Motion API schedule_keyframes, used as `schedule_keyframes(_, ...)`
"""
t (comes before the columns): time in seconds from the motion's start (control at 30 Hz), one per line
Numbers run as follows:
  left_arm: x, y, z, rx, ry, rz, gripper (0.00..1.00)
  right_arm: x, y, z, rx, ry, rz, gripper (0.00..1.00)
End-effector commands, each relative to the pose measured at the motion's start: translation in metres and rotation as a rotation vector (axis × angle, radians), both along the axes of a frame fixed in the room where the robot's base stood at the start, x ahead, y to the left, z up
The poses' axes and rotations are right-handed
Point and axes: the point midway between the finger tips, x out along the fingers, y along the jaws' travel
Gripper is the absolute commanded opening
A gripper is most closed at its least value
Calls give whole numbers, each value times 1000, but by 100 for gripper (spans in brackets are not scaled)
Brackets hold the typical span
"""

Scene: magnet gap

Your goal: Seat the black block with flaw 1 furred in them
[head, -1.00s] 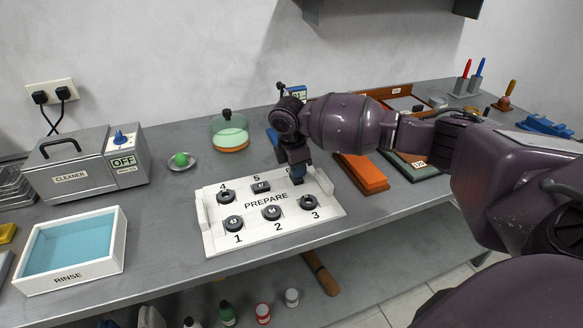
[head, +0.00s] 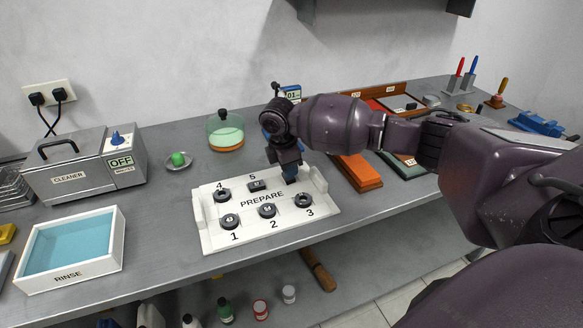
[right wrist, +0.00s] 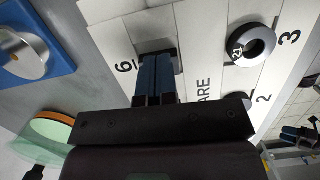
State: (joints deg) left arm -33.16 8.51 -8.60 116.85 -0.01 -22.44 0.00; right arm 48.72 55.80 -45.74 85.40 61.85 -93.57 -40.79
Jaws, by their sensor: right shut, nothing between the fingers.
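A white tray marked PREPARE (head: 213,238) lies on the bench with numbered places. Black pieces stand at places 1 (head: 230,221), 2 (head: 266,210), 3 (head: 303,200), 4 (head: 221,195) and 5 (head: 257,184). The piece at 5 looks like a block; those at 3 and 4 look like rings. My right gripper (head: 289,176) is shut and empty over place 6. In the right wrist view its blue fingers (right wrist: 159,76) point at a dark piece (right wrist: 158,45) beside the 6, mostly hidden by them.
Left of the tray are a blue RINSE bath (head: 67,270) and a CLEANER box (head: 75,177) reading OFF. A green ball on a dish (head: 178,160) and a lidded glass dish (head: 226,132) stand behind. An orange slab (head: 358,172) lies to the right.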

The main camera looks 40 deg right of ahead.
Motion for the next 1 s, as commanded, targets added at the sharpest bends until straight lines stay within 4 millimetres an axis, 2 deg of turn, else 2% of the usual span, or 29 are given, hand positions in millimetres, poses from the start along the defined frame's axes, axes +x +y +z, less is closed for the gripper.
schedule_keyframes(0.03,0,0,0,0,0,0,48,-5,4,-10,5,17,5,0)
schedule_keyframes(0.23,5,0,17,-1,-21,0,48,-5,4,4,5,15,5,0)
schedule_keyframes(0.53,5,-1,15,-3,-22,2,48,-3,2,7,2,11,3,0)
schedule_keyframes(0.67,2,1,20,-2,-16,7,48,-8,4,15,4,8,4,0)
schedule_keyframes(1.0,-7,1,9,-5,4,12,48,10,68,9,6,12,6,0)
